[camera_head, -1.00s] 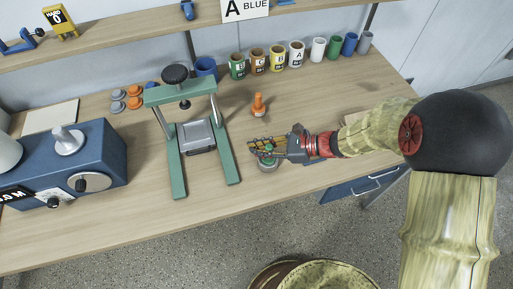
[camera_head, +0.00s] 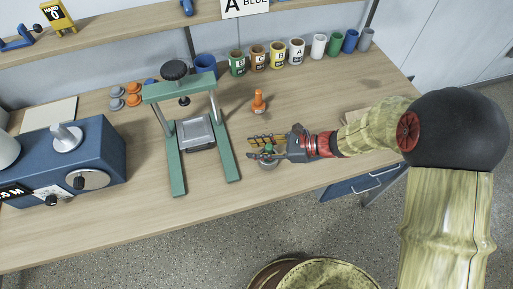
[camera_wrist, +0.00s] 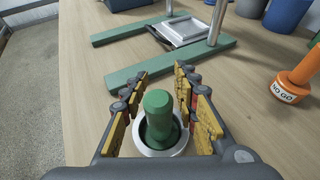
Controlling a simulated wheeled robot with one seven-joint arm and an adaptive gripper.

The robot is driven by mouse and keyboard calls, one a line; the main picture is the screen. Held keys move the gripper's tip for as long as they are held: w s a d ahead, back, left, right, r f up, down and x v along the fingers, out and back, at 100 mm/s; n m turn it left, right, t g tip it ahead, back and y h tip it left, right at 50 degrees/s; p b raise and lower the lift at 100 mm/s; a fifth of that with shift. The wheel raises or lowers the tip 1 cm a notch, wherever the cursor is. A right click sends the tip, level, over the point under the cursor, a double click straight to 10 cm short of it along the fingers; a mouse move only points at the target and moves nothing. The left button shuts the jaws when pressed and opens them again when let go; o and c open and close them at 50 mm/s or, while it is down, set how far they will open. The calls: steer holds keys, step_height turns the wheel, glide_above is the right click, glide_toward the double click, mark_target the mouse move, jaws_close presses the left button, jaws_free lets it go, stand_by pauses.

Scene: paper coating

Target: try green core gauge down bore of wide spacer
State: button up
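The green core gauge (camera_wrist: 158,116) stands about upright at the wide spacer, a pale grey ring (camera_wrist: 182,146). The gauge's lower end is inside the ring's rim in the wrist view; how deep it sits cannot be seen. In the head view the gauge top (camera_head: 268,148) and the spacer (camera_head: 268,165) show at the table's front part, partly behind my fingers. My gripper (camera_wrist: 161,78), also in the head view (camera_head: 252,147), is open around the gauge. Its yellow-padded fingers stand clear on both sides, with gaps to the gauge.
An orange NO GO gauge (camera_head: 259,103) stands behind my gripper. A green-legged press (camera_head: 174,160) stands to the left, with a blue machine (camera_head: 80,165) beyond. Several cups line the table's back. Bare wood (camera_head: 330,100) lies to the right of the orange gauge.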

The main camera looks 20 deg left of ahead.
steer(key=shift+o, duration=0.6)
steer(key=v, duration=1.2)
steer(key=shift+f, duration=0.1)
